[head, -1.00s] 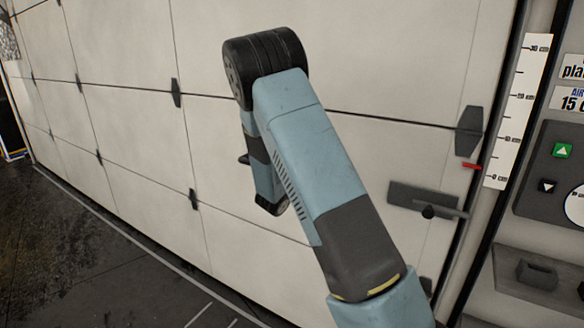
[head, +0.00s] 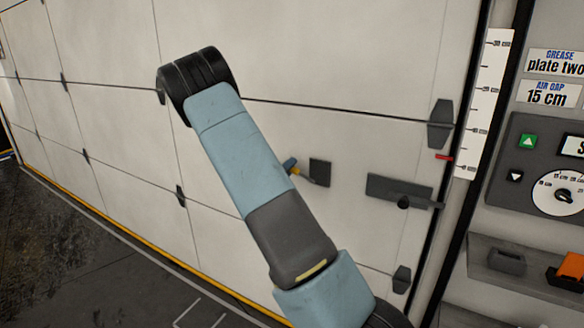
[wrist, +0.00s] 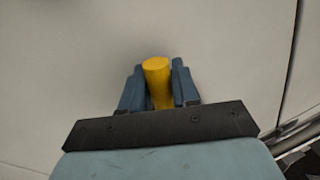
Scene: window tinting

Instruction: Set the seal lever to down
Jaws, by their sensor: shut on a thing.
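The seal lever appears as a short yellow handle (head: 296,171) beside a dark square plate (head: 320,173) on the pale door. In the wrist view its rounded yellow end (wrist: 157,72) stands between the two blue fingers of my gripper (wrist: 158,83), which is shut on it. In the head view only a small blue bit of my gripper (head: 290,164) shows past my forearm. The handle reaches left from the plate, but I cannot tell whether it is set up or down. My forearm hides part of the door to the left.
A dark latch plate with a knob (head: 399,190) sits right of the lever. Further right are a white scale (head: 485,105) with a red pointer, a control panel (head: 520,135) with a dial, and a shelf (head: 480,248). A yellow strip (head: 115,235) runs along the door's bottom edge.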

